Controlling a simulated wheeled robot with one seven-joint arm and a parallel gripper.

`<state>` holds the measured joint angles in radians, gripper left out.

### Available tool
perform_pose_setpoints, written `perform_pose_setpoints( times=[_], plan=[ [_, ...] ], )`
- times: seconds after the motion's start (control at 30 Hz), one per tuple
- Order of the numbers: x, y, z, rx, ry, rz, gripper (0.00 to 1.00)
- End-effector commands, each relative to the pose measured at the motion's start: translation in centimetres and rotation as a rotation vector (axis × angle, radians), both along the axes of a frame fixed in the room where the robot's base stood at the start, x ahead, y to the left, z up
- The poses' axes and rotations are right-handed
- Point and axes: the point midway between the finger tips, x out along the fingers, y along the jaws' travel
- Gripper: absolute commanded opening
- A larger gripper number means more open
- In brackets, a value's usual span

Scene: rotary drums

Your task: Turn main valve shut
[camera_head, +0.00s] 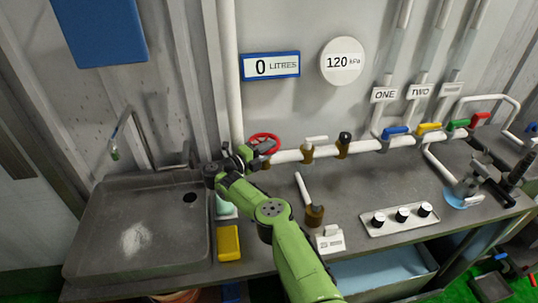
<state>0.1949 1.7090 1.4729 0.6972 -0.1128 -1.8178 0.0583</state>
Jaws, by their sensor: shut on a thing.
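The main valve is most likely the red handwheel (266,139) on the white horizontal pipe at the back of the bench; no label on it is readable. My green arm reaches up from the bottom, and my gripper (250,153) is at the left side of the red wheel. It is shut on the wheel's rim, though the dark fingers are small and partly hide the contact. The left part of the wheel and the valve body behind my gripper are hidden.
A sink (142,250) lies left, with a yellow sponge-like block (229,243) beside it. Coloured handles, including a blue one (396,131), line the pipe to the right. A brass fitting with a white lever (314,213) stands on the bench. Gauges read 0 LITRES (270,66) and 120 kPa (343,62).

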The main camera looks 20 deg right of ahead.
Motion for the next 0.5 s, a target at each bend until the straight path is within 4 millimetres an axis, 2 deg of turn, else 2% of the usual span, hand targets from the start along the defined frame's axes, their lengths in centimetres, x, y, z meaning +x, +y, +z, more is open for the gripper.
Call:
perform_pose_setpoints(
  times=[0.43,0.47,0.5],
  plan=[
    [-0.02,0.06,-0.11,0.000,0.003,-0.008,0.00],
    [-0.02,0.06,-0.11,0.000,0.003,-0.007,0.27],
    [-0.02,0.06,-0.10,0.000,0.003,-0.007,0.33]
  ],
)
